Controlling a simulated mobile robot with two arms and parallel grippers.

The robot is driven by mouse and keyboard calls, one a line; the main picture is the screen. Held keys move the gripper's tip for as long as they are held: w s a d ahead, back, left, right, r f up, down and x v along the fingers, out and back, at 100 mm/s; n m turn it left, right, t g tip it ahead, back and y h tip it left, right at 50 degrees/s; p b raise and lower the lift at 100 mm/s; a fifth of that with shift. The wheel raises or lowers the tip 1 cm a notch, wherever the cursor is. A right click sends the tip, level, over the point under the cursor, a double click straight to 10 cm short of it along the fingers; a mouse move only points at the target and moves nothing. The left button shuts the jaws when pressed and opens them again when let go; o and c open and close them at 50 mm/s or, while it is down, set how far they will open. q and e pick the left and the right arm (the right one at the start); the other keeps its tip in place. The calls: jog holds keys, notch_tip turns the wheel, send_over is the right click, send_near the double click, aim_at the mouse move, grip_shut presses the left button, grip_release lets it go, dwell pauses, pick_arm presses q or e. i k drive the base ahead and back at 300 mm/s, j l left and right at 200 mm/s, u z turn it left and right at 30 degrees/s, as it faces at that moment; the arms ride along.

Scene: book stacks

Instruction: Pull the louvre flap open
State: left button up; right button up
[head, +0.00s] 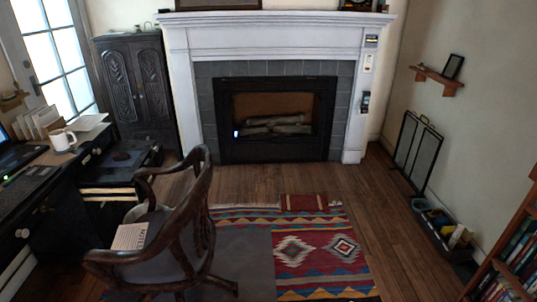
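The black fireplace insert (276,153) stands in the middle of the head view, inside a grey tile surround and a white mantel. Dark bands run above its opening (276,85) and below it (278,150). They are too dark and small to tell whether either one is a louvre flap, or open or shut. Grey logs (275,123) lie inside, and a small blue light (236,133) shows at the lower left. Neither of my grippers is in view.
A wooden armchair (180,222) stands on a patterned rug (318,258) in the left foreground. A dark desk (38,190) and carved cabinet (138,90) are on the left. A folded screen (417,152), bin and bookshelf (516,258) line the right. Floor before the hearth is clear.

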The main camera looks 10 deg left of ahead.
aim_at(310, 149)
jog(key=i+z, duration=0.4)
jog(key=i, duration=0.75)
